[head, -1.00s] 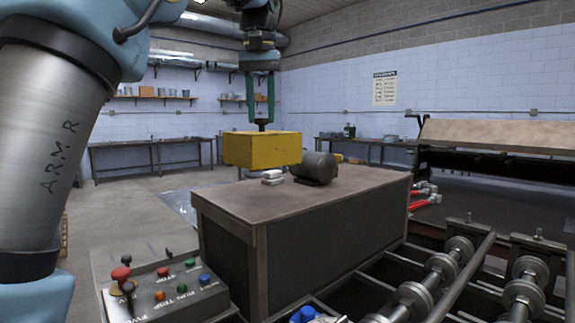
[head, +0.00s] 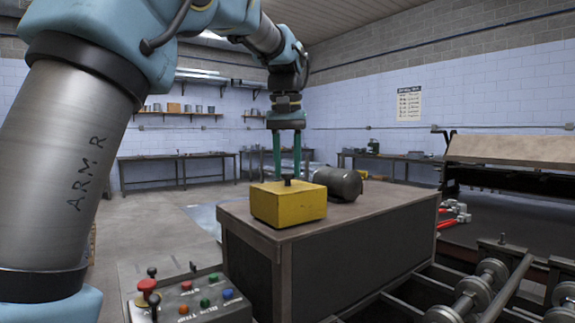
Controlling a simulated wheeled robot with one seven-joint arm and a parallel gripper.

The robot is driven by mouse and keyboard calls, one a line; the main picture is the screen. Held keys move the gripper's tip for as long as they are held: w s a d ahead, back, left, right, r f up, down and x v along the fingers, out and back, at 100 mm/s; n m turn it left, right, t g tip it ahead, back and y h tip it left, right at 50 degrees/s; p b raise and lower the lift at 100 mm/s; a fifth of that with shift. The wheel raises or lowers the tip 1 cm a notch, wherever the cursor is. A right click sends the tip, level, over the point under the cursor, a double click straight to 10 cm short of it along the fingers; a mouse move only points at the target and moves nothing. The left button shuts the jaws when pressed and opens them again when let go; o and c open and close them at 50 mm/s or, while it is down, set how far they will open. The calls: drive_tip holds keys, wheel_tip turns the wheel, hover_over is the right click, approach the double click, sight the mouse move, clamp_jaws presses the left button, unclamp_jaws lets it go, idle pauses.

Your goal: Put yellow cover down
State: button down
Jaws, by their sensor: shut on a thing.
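The yellow cover (head: 288,205) is a box with a dark knob on top, level at the near left end of the brown workbench (head: 375,208). Its lower edge appears at the bench top; I cannot tell if a small gap is left. My gripper (head: 287,177) points straight down from above, with its green fingers shut on the cover's knob. The dark grey motor-like cylinder (head: 338,183) lies on the bench just right of and behind the cover. The small white blocks are out of sight, hidden by the cover.
A control box (head: 190,298) with coloured buttons stands front left of the bench. Rollers on a metal frame (head: 468,295) and red-handled tools (head: 452,215) are at right. The right part of the bench top is clear.

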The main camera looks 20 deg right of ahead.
sight(287, 188)
drive_tip(key=c, duration=0.5)
unclamp_jaws()
wheel_tip(287, 188, up, 12)
drive_tip(key=s+a, duration=0.1)
drive_tip(key=shift+s+p, duration=0.2)
drive_tip(key=shift+p, duration=0.2)
drive_tip(key=shift+s, duration=0.1)
